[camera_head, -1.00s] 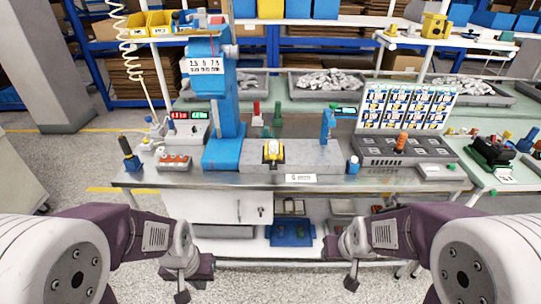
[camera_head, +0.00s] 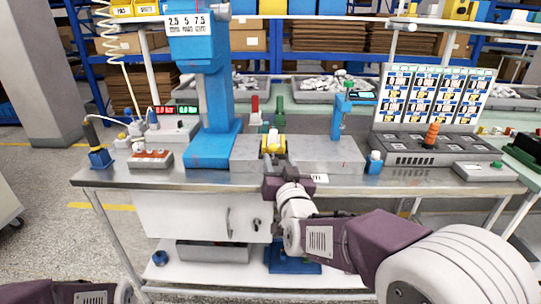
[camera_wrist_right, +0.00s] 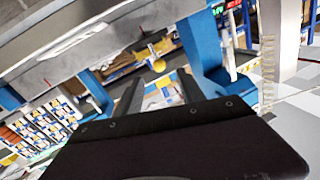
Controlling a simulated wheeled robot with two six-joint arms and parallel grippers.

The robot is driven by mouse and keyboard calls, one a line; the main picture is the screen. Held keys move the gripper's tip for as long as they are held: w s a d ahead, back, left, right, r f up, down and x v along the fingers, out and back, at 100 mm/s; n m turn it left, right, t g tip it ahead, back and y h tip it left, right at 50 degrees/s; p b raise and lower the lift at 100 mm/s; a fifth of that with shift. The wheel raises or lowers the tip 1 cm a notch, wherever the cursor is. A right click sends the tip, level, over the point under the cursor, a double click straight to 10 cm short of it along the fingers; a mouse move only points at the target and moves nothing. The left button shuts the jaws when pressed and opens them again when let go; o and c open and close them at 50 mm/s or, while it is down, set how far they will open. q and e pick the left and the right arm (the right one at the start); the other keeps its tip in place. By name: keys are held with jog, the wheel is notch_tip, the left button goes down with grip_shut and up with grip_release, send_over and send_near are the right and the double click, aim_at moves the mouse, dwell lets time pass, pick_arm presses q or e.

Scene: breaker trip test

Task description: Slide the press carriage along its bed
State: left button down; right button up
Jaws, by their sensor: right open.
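The press carriage (camera_head: 272,142), a small yellow and dark piece, sits on its grey bed (camera_head: 325,152), right of the blue press column (camera_head: 215,105). My right gripper (camera_head: 279,165) is at the front edge of the bed, just in front of the carriage. My left gripper is out of view.
A blue post (camera_head: 338,115) stands behind the bed's right part. A grey panel with an orange stack (camera_head: 432,135) is at right. Left are a blue holder with a black handle (camera_head: 100,157) and a meter box with red and green displays (camera_head: 172,130).

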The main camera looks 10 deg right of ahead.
aim_at(274, 149)
jog(key=w, duration=0.8)
jog(key=shift+w+d+f+b, duration=0.1)
jog(key=shift+w+d+b, duration=0.25)
jog(key=shift+d, duration=0.05)
grip_shut()
dwell(0.8)
